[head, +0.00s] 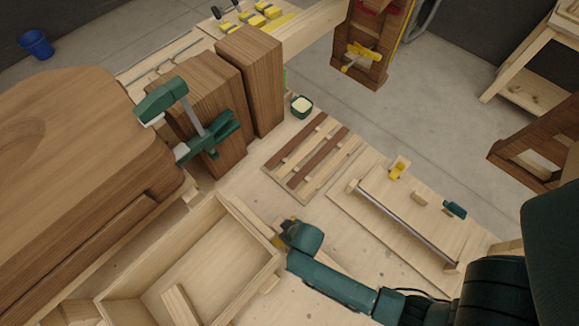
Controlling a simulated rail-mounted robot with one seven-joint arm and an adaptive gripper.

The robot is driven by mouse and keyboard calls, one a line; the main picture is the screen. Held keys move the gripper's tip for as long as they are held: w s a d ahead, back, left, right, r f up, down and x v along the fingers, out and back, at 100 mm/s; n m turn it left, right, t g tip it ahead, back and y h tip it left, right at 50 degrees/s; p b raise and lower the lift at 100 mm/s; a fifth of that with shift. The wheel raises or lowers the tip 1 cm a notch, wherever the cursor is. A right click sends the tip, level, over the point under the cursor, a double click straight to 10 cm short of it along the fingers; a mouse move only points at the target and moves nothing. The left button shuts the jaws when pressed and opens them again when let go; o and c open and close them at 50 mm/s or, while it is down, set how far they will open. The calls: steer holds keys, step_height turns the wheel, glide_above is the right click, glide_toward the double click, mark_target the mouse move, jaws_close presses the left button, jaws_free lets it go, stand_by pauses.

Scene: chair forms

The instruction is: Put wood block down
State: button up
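Two tall brown wood blocks stand upright at upper centre-left in the head view. The nearer wood block (212,92) has a green clamp (190,118) in front of it, and the farther wood block (258,72) stands just behind it. I cannot tell which block the task names. My green arm reaches in from the lower right. My gripper (284,236) is at its far end, low beside the right corner of the open wooden box, well apart from the tall blocks. Its fingers are small and partly hidden, and I see no block clearly held in it.
The open wooden box (262,262) holds a small light wood piece (180,304). A large brown slab (60,150) fills the left. A slatted panel (322,140) and a board with a metal rod (400,222) lie right of centre. A small green cup (301,106) stands near the blocks.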

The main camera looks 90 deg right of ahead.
steer(key=c, duration=1.3)
steer(key=shift+c, duration=0.2)
